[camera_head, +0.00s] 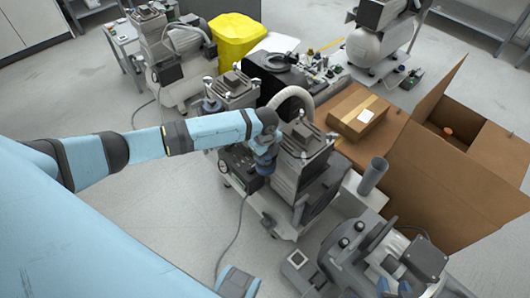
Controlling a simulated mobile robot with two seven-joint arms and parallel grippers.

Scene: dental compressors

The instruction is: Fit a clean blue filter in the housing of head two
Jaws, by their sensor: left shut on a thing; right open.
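My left arm reaches in from the left, and its gripper (266,156) points down beside the near compressor (300,165) in the middle. It is shut on a small blue thing (265,169), which looks like a blue filter; the fingers and wrist partly hide it. I cannot tell whether it touches the compressor. A similar bluish round part (211,104) shows on the compressor unit (232,90) behind. The filter housing of head two cannot be made out clearly.
An open cardboard box (455,185) and a closed carton (356,112) stand at the right. A grey cylinder (373,175) stands near the box. A large machine (385,258) fills the lower right. A yellow bin (236,38) is behind.

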